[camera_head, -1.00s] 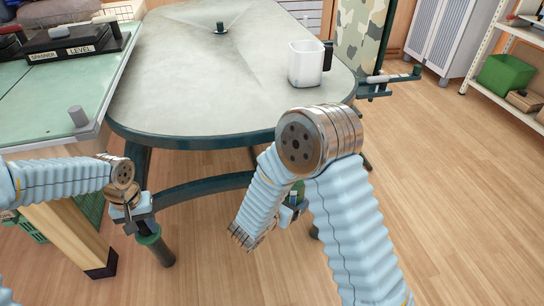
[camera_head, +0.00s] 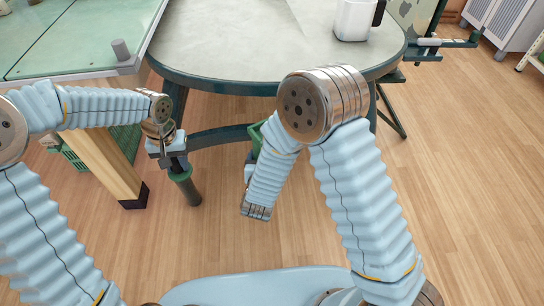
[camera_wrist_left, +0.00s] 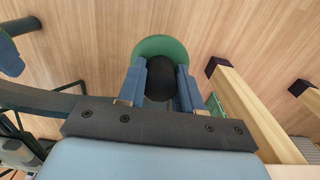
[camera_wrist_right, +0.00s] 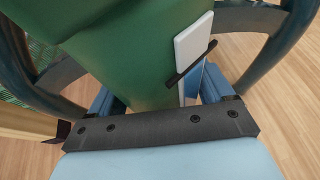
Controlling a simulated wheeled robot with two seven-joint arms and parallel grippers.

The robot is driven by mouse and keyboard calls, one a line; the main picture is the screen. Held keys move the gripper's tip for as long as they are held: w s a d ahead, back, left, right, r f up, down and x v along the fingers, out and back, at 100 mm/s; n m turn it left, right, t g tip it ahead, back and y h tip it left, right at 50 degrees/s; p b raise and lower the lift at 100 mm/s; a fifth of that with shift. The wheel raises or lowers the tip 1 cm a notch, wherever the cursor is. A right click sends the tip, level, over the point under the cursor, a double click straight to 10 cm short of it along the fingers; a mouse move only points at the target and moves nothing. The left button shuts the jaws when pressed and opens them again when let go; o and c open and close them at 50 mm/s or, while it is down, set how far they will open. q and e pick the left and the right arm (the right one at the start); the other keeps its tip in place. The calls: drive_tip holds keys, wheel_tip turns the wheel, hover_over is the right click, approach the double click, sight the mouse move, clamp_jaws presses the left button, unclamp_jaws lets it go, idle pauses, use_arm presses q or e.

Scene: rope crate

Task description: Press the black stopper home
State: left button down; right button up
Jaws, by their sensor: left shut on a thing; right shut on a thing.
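My left gripper (camera_head: 172,148) is shut on a dark stopper with a green collar (camera_head: 182,174), which hangs below the fingers. In the left wrist view the black top of the stopper (camera_wrist_left: 161,78) is between the two blue fingers, with the green collar around and beyond it. My right gripper (camera_wrist_right: 155,98) is shut on a large green object (camera_wrist_right: 130,55) that fills much of the right wrist view. A pale strip and a dark bar show at its right side. In the head view only a little of this green object (camera_head: 254,138) shows beside my right arm. The stopper and the green object are apart.
A grey round-ended table (camera_head: 235,40) with a dark green rim is ahead, bearing a white mug (camera_head: 353,20) with a black handle. A green-topped bench (camera_head: 75,40) is at the upper left, with a wooden leg (camera_head: 108,170). Wooden floor is open at the right.

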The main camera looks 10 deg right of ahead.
use_arm(q)
drive_tip(key=w+d+r, duration=0.1)
drive_tip(key=d+r, duration=0.8)
drive_tip(key=d, duration=0.3)
drive_tip(key=w+d+r+m, duration=0.1)
drive_tip(key=d+r, duration=0.9)
drive_tip(key=d, duration=0.2)
drive_tip(key=shift+d, duration=0.4)
drive_tip(key=shift+w, duration=0.1)
drive_tip(key=shift+f, duration=1.95)
drive_tip(key=shift+f, duration=0.85)
drive_tip(key=shift+f, duration=0.6)
